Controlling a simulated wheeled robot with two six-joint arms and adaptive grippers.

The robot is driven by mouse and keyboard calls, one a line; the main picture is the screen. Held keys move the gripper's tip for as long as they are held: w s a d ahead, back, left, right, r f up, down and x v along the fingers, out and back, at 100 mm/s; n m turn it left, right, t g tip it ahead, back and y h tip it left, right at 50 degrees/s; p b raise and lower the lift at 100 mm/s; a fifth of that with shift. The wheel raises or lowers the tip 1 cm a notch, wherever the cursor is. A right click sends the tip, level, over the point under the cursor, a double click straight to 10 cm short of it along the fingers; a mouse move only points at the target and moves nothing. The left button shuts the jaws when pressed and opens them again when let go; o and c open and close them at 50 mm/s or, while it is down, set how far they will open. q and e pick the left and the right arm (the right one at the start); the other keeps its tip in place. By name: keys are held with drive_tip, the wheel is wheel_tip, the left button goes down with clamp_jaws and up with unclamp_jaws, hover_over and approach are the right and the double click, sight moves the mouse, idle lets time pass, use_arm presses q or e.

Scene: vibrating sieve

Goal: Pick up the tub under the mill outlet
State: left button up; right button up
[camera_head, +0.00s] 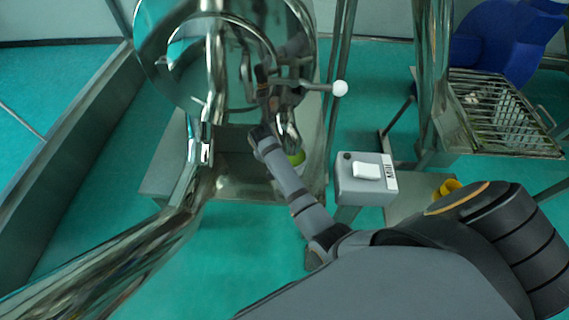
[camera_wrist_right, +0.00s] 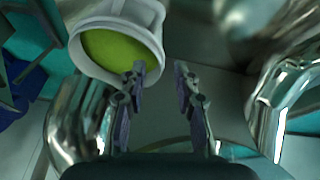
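The tub (camera_wrist_right: 152,38) is pale with green material inside. In the right wrist view it is at the upper left, with its open top facing the camera. In the head view only a small part of the tub (camera_head: 299,167) shows behind my arm, below the shiny mill (camera_head: 205,130). My right gripper (camera_wrist_right: 159,69) is open, with a clear gap between its fingers. Its left fingertip overlaps the tub's lower right edge in the picture; I cannot tell whether they touch. In the head view my right gripper's fingers cannot be made out. My left gripper is not in view.
Shiny curved metal parts (camera_wrist_right: 285,90) flank the gripper in the wrist view. A grey control box marked MILL (camera_head: 365,180) stands right of my arm. A metal grate (camera_head: 505,115) and a blue object (camera_head: 505,40) are at the upper right. Green floor (camera_head: 245,240) shows below the mill.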

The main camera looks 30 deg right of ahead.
drive_tip(key=x, duration=0.3)
drive_tip(key=b+x, duration=0.1)
drive_tip(key=x, duration=0.2)
drive_tip(key=s+b+x, duration=0.1)
drive_tip(key=x, duration=0.2)
drive_tip(key=shift+w+d+f, duration=0.1)
drive_tip(key=shift+f, duration=0.4)
drive_tip(key=shift+w+r, duration=0.1)
drive_tip(key=shift+r, duration=0.1)
drive_tip(key=c, duration=0.6)
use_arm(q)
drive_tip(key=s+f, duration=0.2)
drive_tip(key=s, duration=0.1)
use_arm(e)
clamp_jaws()
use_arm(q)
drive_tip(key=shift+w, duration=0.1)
